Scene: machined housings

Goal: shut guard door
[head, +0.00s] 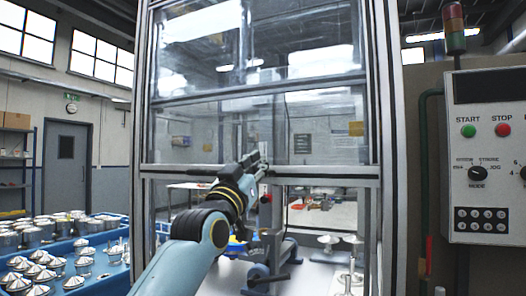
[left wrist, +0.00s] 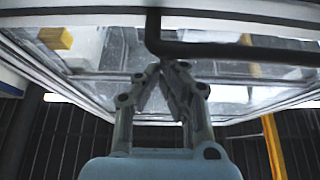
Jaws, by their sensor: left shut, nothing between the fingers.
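The guard door (head: 215,130) is a clear pane in a grey metal frame, filling the middle of the head view. Its lower rail crosses at mid-height, and the space below the rail is open. My left gripper (head: 262,160) is at this rail, its fingers shut and empty. In the left wrist view the shut fingertips (left wrist: 165,72) are just below a dark bar handle (left wrist: 235,53) on the door. I cannot tell whether they touch it. The arm hides part of the rail in the head view. My right gripper is not in view.
A control panel (head: 486,150) with green and red buttons stands to the right, beside a signal lamp (head: 454,28). Inside the enclosure are a blue-grey fixture (head: 268,262) and several metal parts (head: 329,241). A blue bin (head: 112,280) of housings lies at the left.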

